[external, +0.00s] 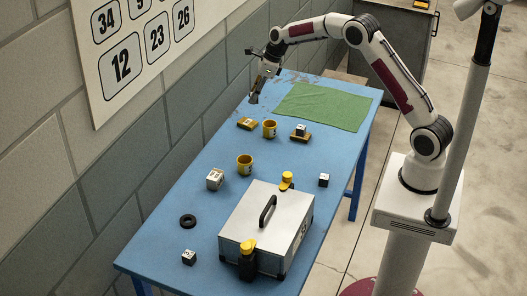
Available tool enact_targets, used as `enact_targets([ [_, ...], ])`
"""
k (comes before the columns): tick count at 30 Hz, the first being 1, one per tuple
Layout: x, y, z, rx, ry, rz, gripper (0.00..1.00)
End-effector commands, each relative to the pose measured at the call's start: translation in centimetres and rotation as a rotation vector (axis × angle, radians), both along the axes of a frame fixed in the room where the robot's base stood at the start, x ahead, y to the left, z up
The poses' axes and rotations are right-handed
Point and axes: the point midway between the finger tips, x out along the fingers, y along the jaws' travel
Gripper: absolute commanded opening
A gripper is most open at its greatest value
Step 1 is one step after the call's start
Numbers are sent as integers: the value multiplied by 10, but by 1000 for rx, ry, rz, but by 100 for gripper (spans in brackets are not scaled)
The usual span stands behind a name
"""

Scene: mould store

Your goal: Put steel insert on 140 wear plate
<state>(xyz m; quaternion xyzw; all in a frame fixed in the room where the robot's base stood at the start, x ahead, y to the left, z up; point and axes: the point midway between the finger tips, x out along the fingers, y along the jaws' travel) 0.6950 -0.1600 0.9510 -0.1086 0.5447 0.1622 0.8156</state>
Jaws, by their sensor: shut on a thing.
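My gripper (254,98) is above the far left part of the blue table, pointing down. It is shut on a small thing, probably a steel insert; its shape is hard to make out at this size. A low yellow-brown block (245,123), perhaps a wear plate, lies on the table just below and in front of my gripper. Any numbers on the blocks are too small to read.
Two yellow mugs (269,130) (245,165) stand mid-table. A green cloth (323,105) lies at the far right. Nearer are grey cubes (215,179) (323,180) (188,257), a black ring (187,221), a handled metal case (266,225) and yellow-topped items (287,180) (247,260). A wall borders the left.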

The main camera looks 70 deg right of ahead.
Motion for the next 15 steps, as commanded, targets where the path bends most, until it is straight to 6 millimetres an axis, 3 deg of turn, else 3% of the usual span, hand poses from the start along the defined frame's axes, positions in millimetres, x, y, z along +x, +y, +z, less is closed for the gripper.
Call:
enact_targets([
  [15, 0, 0, -57, 0, 0, 0, 0],
])
